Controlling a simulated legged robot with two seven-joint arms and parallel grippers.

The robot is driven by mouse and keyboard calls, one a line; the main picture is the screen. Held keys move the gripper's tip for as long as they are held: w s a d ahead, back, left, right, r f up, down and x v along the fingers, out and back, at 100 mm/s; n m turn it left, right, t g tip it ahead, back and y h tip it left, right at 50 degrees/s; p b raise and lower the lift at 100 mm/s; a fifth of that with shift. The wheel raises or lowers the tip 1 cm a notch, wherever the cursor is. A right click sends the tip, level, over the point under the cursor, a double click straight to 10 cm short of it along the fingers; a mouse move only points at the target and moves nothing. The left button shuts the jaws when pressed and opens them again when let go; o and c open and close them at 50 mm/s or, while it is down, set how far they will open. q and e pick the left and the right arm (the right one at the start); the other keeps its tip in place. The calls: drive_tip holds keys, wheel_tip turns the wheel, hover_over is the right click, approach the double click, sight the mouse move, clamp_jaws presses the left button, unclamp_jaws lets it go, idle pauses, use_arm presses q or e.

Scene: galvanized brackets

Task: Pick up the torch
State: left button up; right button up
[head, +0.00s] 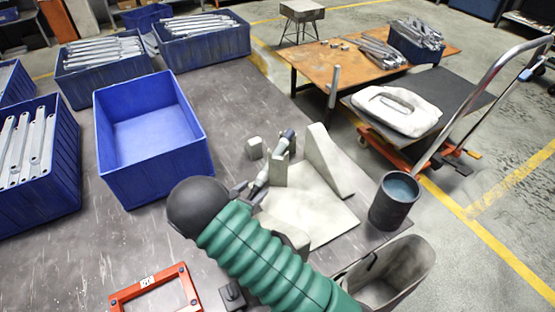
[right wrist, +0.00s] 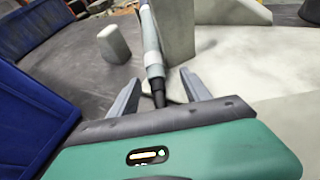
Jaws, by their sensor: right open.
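The torch (head: 264,177) is a slim pale-grey rod with a dark end, beside the upright grey blocks on the workbench. In the right wrist view the torch (right wrist: 152,45) runs lengthwise away from me, its dark near end reaching between the fingers. My right gripper (head: 252,188) is open at the near end of the torch. In the right wrist view the right gripper (right wrist: 160,78) has one finger on each side of the torch, with gaps showing. The dark wrist partly hides the gripper in the head view. My left gripper is not in view.
An empty blue crate (head: 150,190) stands left of the gripper. A small grey block (head: 254,147) and a wedge-shaped upright (head: 326,160) stand close to the torch. A dark cup (head: 393,207) is at right. An orange frame (head: 155,290) lies in front.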

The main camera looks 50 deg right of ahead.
sight(256, 185)
drive_tip(key=shift+w+d+f, duration=0.2)
drive_tip(key=shift+d, duration=0.15)
drive_tip(key=shift+w, duration=0.15)
drive_tip(key=shift+w+d+f+b, duration=0.35)
drive_tip(key=shift+w+d, duration=0.15)
drive_tip(key=shift+d, duration=0.2)
drive_tip(key=shift+x, duration=1.05)
drive_tip(key=shift+d+f, duration=0.1)
drive_tip(key=shift+d, duration=0.3)
drive_tip(key=shift+c, duration=1.2)
drive_tip(key=shift+a, duration=0.3)
drive_tip(key=c, duration=0.7)
drive_tip(key=shift+c, duration=1.3)
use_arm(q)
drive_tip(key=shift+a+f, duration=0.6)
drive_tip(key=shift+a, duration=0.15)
use_arm(e)
clamp_jaws()
